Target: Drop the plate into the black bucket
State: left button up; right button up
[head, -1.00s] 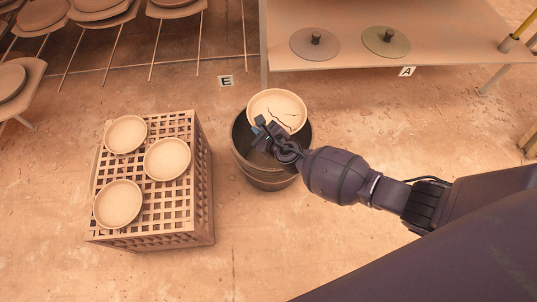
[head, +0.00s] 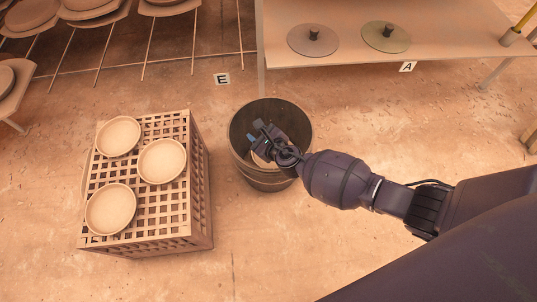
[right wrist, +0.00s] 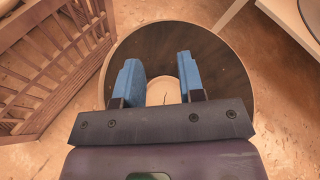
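The black bucket (head: 247,164) stands on the floor in the middle of the head view. The plate (head: 264,160), pale and cracked, lies inside the bucket and is mostly hidden by my right gripper. In the right wrist view part of the plate (right wrist: 184,82) shows below and between the fingers, with a dark crack line. My right gripper (head: 258,132) is over the bucket mouth. Its blue fingers (right wrist: 158,75) are spread apart with nothing between them. My left gripper is not in view.
A slatted crate (head: 182,208) with three pale plates on top stands left of the bucket. A table (head: 450,45) with two lidded discs is behind, right. Stands with plates fill the back left. Floor around the bucket is clear.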

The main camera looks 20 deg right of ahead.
jog(key=shift+s, duration=0.1)
pick_arm(q)
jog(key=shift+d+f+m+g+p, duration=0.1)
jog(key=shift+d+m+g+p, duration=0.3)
jog(key=shift+p, duration=0.65)
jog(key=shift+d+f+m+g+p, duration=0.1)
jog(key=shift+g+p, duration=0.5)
jog(key=shift+p, duration=0.4)
pick_arm(e)
jog(key=v, duration=1)
jog(key=shift+s, duration=0.3)
jog(key=shift+r, duration=0.1)
